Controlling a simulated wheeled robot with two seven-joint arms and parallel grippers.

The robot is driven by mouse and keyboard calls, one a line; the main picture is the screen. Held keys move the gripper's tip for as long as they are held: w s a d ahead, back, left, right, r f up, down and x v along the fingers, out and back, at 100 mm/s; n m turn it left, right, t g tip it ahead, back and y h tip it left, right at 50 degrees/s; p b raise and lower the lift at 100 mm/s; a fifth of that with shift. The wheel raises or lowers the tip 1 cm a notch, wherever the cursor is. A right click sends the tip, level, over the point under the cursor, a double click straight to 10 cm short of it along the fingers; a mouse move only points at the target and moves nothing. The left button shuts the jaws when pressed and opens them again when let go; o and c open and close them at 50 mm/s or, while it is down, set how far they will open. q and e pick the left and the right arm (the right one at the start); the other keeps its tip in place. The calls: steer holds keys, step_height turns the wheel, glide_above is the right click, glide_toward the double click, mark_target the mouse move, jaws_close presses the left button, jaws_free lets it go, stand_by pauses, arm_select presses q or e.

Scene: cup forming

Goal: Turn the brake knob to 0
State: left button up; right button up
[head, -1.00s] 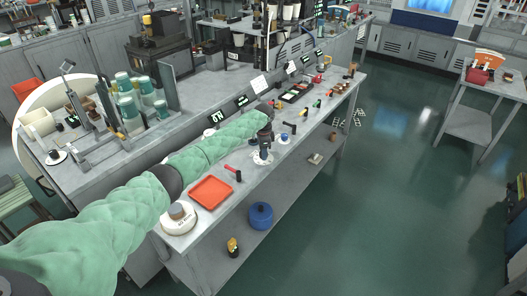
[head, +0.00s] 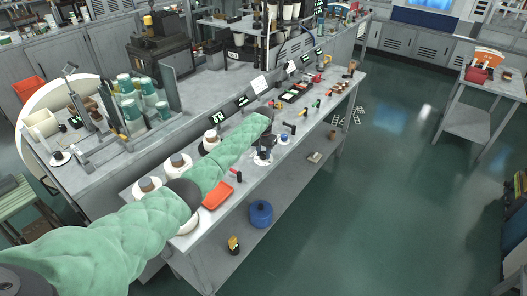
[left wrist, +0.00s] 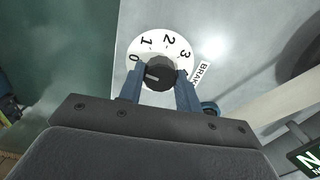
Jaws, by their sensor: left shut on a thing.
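The brake knob (left wrist: 160,67) is round and black with a short white mark, seen in the left wrist view. It sits on a white dial (left wrist: 168,42) printed 0, 1, 2, 3, with a partly hidden "BRAK" label (left wrist: 201,75) beside it. The white mark points to the picture's left, close to the 0 side. My left gripper (left wrist: 160,78) is shut on the knob, one finger on each side. In the head view my left gripper (head: 265,146) stands over the small white dial on the bench. My right gripper is not in view.
White round pieces (head: 180,161) stand behind the arm. A blue pot (head: 261,213) is on the lower shelf.

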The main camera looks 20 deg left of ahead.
arm_select(q)
steer(key=shift+w+r+n, duration=0.1)
steer(key=shift+r+n, duration=0.05)
steer(key=shift+n, duration=0.45)
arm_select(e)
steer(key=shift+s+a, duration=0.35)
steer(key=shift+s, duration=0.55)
arm_select(q)
steer(key=o, duration=0.9)
steer(key=shift+c, duration=0.2)
steer(key=shift+o, duration=0.7)
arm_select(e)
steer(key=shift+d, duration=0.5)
